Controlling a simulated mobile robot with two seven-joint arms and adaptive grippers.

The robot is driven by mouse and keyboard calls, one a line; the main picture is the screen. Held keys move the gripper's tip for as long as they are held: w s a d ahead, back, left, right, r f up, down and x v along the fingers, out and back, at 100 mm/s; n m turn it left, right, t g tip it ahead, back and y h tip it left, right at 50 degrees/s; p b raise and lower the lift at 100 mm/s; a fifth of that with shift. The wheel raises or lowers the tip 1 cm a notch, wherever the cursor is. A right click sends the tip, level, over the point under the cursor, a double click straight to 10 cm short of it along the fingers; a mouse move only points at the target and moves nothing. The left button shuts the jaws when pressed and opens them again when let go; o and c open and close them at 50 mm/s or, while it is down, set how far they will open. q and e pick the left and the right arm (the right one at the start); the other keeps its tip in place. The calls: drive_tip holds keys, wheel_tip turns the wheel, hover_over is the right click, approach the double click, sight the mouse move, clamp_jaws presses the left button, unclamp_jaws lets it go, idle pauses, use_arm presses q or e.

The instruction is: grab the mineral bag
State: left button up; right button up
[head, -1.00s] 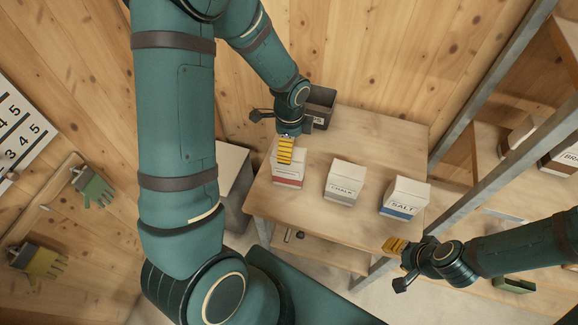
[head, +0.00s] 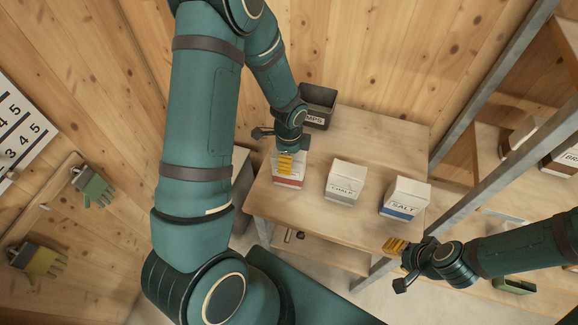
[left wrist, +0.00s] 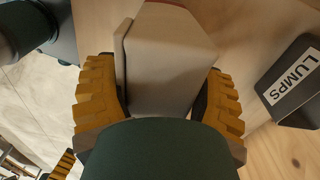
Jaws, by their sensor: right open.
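A white bag with a red band (head: 288,183) stands at the left end of the wooden table. My left gripper (head: 285,163) covers its upper part, so its name cannot be read; the other bags read CHALK and SALT, so I take this as the mineral bag. In the left wrist view the pale bag (left wrist: 165,62) lies between the yellow fingers of my left gripper (left wrist: 162,100). The fingers are close along both sides; whether they press on it I cannot tell. My right gripper (head: 396,246) is open and empty, in front of the table's right corner.
The chalk bag (head: 345,183) and salt bag (head: 404,198) stand to the right on the table (head: 370,140). A dark LUMPS bin (head: 318,106) stands behind the left gripper; it also shows in the left wrist view (left wrist: 300,85). A metal-framed shelf (head: 470,112) bounds the right.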

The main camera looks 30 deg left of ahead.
use_arm(q)
drive_tip(key=c, duration=0.6)
